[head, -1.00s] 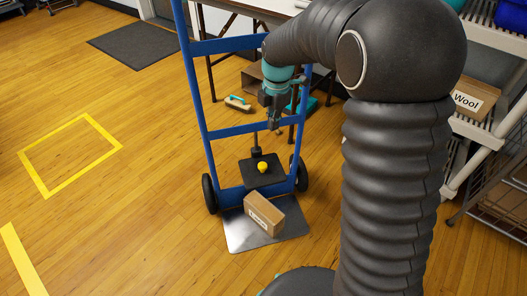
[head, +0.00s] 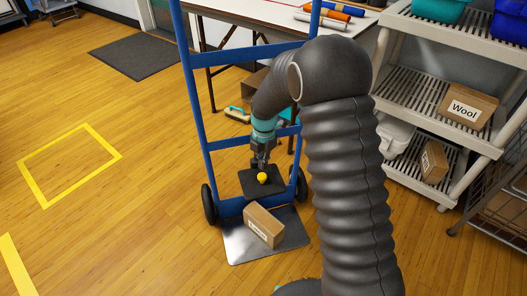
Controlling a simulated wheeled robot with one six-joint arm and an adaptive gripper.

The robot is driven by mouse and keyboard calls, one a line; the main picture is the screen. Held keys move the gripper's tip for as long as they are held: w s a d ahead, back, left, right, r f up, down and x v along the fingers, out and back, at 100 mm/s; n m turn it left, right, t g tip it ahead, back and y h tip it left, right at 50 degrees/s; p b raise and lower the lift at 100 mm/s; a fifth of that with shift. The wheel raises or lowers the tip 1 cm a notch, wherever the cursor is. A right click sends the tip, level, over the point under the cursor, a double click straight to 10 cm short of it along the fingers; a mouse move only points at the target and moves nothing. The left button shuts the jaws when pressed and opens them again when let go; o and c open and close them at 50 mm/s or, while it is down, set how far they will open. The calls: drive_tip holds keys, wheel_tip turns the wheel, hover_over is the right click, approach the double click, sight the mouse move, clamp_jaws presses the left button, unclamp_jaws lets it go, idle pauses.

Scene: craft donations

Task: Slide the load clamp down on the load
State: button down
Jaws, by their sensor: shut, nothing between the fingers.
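The load clamp (head: 252,186) is a dark flat plate with a yellow knob (head: 262,178), in front of the lower part of the blue hand truck (head: 201,120). The load, a brown cardboard box (head: 264,225) with a white label, rests on the truck's metal toe plate (head: 238,247). The clamp appears raised above the box's back; the exact gap cannot be told. My gripper (head: 260,166) is shut and empty, pointing down just above the clamp by the knob. It hides the clamp's upright stem, and contact cannot be told.
A shelf rack (head: 425,75) with a Wool box (head: 468,105) stands at the right. A work table (head: 250,32) is behind the truck, with a green-handled brush (head: 237,115) on the floor. Open wooden floor lies left, with a yellow taped square (head: 68,163).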

sight(263, 175)
drive_tip(key=shift+f, duration=1.7)
drive_tip(key=shift+f, duration=0.1)
wheel_tip(263, 175, down, 20)
drive_tip(key=b, duration=1.2)
